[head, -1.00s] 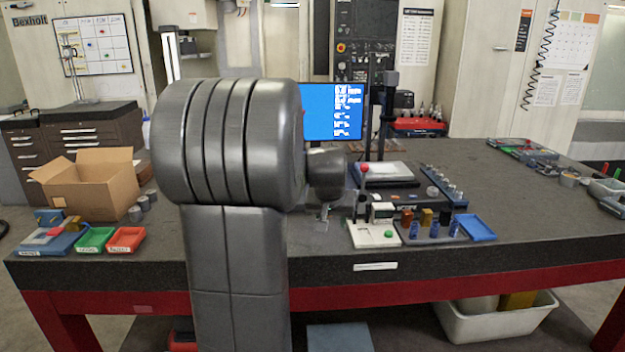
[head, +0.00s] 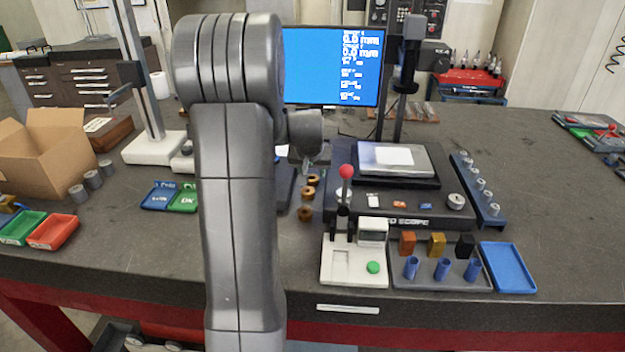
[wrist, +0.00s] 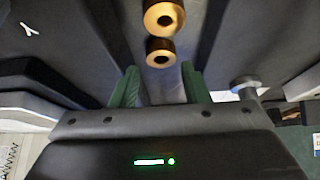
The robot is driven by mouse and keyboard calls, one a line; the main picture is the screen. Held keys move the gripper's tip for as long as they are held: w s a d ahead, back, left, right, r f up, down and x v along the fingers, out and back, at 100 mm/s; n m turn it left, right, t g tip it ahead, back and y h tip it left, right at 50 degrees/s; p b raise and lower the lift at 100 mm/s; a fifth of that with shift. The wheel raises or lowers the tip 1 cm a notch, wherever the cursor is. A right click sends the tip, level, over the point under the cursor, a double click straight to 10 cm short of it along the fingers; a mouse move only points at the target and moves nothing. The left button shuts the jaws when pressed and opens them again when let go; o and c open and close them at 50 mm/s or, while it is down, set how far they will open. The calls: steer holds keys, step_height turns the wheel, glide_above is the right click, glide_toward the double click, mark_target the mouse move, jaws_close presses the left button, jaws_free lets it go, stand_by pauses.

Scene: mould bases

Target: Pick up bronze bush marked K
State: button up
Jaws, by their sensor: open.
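Bronze bushes stand in a short row on the dark bench: a far one (head: 313,180), a middle one (head: 308,193) and a near one (head: 305,213). No letter can be read on any of them, so I cannot tell which is marked K. My gripper (wrist: 162,82) has green fingers that are apart, with nothing held between them. In the wrist view, one bush (wrist: 164,16) is at the top and another (wrist: 160,53) lies just beyond the fingertips. In the head view, my gripper (head: 309,162) hangs above the far end of the row, partly hidden by my arm.
Right of the bushes is a dark scope base (head: 420,219) with a red-knobbed lever device (head: 345,172). A blue tray (head: 508,267) and a holder with blue cylinders (head: 442,270) are at front right. Left are a cardboard box (head: 45,150) and a red tray (head: 54,232).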

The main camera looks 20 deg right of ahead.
mark_target(312, 180)
steer(key=shift+p+x, duration=0.45)
steer(key=shift+x, duration=1.65)
steer(key=shift+c, duration=0.4)
steer(key=c, duration=0.6)
